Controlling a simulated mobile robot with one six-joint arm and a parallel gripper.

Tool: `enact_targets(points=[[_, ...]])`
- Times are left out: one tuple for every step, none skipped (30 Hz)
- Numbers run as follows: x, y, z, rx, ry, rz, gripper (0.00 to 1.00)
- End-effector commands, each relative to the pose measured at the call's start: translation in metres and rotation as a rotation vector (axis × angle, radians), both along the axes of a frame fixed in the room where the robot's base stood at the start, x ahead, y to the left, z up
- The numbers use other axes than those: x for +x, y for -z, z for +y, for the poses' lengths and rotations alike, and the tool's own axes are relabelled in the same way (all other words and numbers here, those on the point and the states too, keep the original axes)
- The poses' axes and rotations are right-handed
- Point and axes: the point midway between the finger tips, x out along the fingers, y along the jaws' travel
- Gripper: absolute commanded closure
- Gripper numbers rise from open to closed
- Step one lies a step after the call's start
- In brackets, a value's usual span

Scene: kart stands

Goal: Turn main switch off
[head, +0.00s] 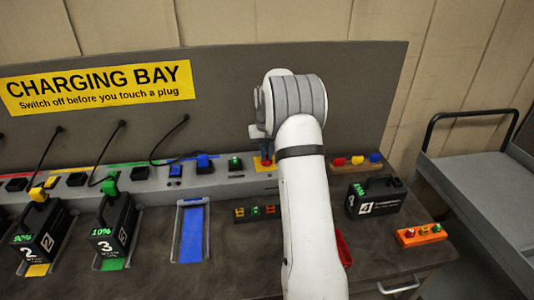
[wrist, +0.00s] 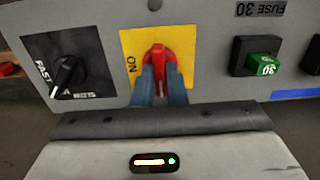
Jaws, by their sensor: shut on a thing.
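The main switch is a red handle (wrist: 158,54) on a yellow plate (wrist: 187,45) in the wrist view. The handle lies upright in that picture, and the word ON shows on the plate to its left. My gripper (wrist: 160,86) has its two blue-grey fingers shut on the red handle, one on each side. In the head view the yellow plate (head: 258,164) sits at the right part of the grey console, partly hidden by my arm and fingers.
A black rotary knob (wrist: 67,75) is left of the switch in the wrist view, and a green fuse (wrist: 264,67) is right. In the head view, battery 3 (head: 115,232) and battery 2 (head: 42,235) stand plugged in at left; battery 4 (head: 375,197) stands at right.

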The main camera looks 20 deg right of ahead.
Motion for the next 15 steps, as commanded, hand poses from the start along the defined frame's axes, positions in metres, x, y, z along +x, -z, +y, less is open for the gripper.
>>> enact_targets(points=[[0.0,-0.0005,0.0001,0.0,-0.004,0.0,1.0],[0.0,-0.0005,0.0001,0.0,-0.004,0.0,1.0],[0.0,-0.0005,0.0001,0.0,-0.005,0.0,1.0],[0.0,-0.0005,0.0001,0.0,-0.005,0.0,1.0],[0.0001,-0.0005,0.0001,0.0,-0.005,0.0,1.0],[0.0001,-0.0005,0.0001,0.0,-0.004,0.0,1.0],[0.0001,-0.0005,0.0001,0.0,-0.004,0.0,1.0],[0.0001,-0.0005,0.0001,0.0,-0.004,0.0,1.0],[0.0001,-0.0005,0.0,0.0,-0.004,-0.001,1.0],[0.0001,-0.0005,0.0,0.0,-0.004,-0.001,1.0],[0.0001,-0.0005,0.0,0.0,-0.004,-0.001,0.87],[0.0001,-0.0005,0.0,0.0,-0.004,-0.001,0.84],[0.0001,-0.0005,0.0,0.0,-0.004,-0.001,0.82],[0.0001,-0.0005,0.0,0.0,-0.003,-0.001,0.79],[0.0001,-0.0004,-0.0001,0.0,-0.003,-0.001,0.76]])
